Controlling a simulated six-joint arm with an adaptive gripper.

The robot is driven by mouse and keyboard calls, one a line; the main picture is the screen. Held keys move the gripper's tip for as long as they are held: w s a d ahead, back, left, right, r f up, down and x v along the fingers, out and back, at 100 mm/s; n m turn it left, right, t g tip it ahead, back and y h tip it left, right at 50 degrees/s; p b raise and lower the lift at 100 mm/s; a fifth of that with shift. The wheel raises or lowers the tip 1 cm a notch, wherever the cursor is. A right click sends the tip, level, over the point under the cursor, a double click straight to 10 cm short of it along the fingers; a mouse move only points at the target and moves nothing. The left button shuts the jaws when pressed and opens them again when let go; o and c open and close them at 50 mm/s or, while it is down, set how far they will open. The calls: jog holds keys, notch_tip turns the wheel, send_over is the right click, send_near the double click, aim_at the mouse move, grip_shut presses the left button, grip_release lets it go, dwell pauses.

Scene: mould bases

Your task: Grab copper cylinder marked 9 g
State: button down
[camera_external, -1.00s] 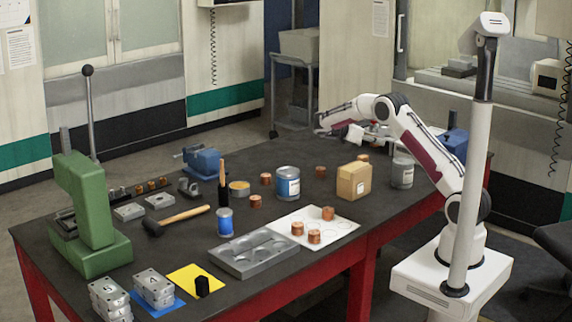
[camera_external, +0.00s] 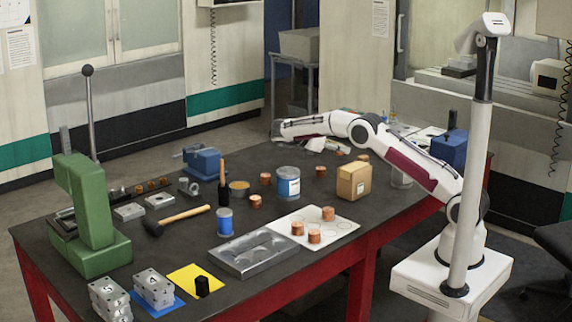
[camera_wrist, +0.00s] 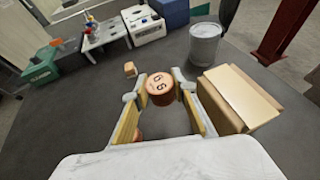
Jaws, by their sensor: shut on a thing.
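A copper cylinder (camera_wrist: 160,92) with dark characters on its top sits between the fingertips of my gripper (camera_wrist: 160,82) in the wrist view. The marking looks like a 9 and a letter seen upside down, but is not crisp. My gripper is shut on this cylinder, one finger on each side. In the external view my gripper (camera_external: 325,145) is low at the far part of the table, partly hidden by my arm, with a copper cylinder (camera_external: 340,152) beside its tip. Another copper cylinder (camera_external: 320,171) stands on the table nearer the camera.
A cardboard box (camera_external: 353,180) stands right of my gripper, also in the wrist view (camera_wrist: 240,95). A grey can (camera_wrist: 205,45) stands beyond it. More copper cylinders stand on a white sheet (camera_external: 345,228).

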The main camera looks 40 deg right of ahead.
jog(key=shift+w+a, duration=0.15)
jog(key=shift+a, duration=0.35)
jog(key=shift+a, duration=0.1)
dwell(0.3)
